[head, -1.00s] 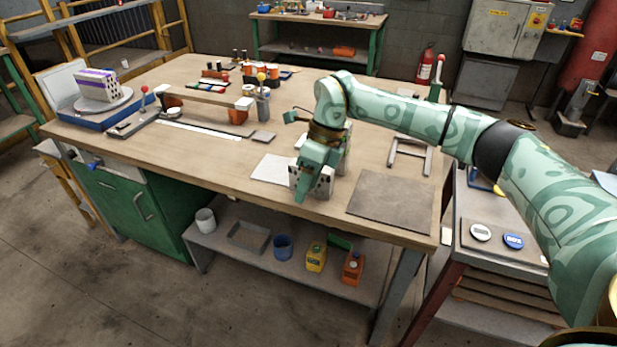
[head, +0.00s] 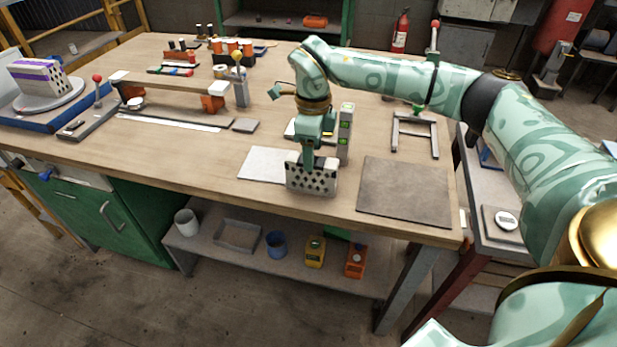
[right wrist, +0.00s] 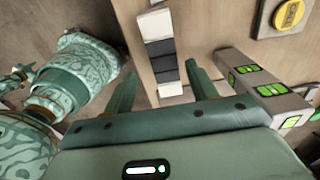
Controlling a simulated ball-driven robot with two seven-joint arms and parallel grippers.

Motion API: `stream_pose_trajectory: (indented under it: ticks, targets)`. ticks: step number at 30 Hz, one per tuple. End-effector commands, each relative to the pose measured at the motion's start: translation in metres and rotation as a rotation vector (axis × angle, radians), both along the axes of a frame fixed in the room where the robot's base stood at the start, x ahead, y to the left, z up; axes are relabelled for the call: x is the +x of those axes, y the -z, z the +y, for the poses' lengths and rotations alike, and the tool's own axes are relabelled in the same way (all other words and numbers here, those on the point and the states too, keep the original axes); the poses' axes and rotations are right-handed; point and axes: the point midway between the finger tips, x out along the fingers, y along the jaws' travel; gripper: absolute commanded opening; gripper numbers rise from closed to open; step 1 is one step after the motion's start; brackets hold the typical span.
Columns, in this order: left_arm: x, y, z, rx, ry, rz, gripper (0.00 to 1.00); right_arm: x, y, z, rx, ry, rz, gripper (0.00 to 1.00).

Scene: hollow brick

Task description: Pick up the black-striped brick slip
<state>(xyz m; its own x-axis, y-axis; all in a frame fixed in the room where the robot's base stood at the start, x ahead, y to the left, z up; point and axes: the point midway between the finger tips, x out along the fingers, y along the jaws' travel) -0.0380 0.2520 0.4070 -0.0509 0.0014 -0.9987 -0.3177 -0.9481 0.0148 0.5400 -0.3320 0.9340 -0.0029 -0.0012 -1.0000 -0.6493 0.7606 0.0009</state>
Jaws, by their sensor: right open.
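A pale brick slip (head: 312,178) with rows of dark holes in its near face stands at the front of the workbench. In the right wrist view a slip with black and white bands (right wrist: 161,45) lies ahead, between the lines of the fingers. My right gripper (head: 308,158) is over the brick's top, pointing down. In the wrist view its two fingers (right wrist: 163,88) are spread apart with a gap between them. Whether they touch the slip I cannot tell. My left gripper is not in view.
A grey post with green displays (head: 345,135) stands close to the right of the brick; it also shows in the wrist view (right wrist: 262,90). A white sheet (head: 262,165) lies left, a bare brown mat (head: 405,191) right. A purple-striped brick (head: 38,77) sits on a turntable at far left.

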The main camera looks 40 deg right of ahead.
Motion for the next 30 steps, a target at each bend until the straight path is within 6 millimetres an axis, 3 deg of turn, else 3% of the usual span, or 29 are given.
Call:
stream_pose_trajectory:
  ticks: [1, 8, 16, 24, 30]
  targets:
    - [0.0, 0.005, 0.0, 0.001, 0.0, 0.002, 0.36, 0.0, 0.011, 0.0, 0.001, 0.0, 0.002, 0.57]
    - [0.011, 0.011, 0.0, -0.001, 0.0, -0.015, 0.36, 0.002, 0.024, 0.0, 0.002, 0.001, -0.001, 0.57]
    - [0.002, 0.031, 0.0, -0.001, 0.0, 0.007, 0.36, 0.008, 0.068, -0.003, 0.002, -0.001, 0.003, 0.57]
    - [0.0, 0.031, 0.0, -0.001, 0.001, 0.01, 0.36, 0.008, 0.069, -0.003, 0.001, 0.0, -0.003, 0.57]
    - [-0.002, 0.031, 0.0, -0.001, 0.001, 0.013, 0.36, 0.008, 0.069, -0.003, 0.001, 0.0, -0.002, 0.02]
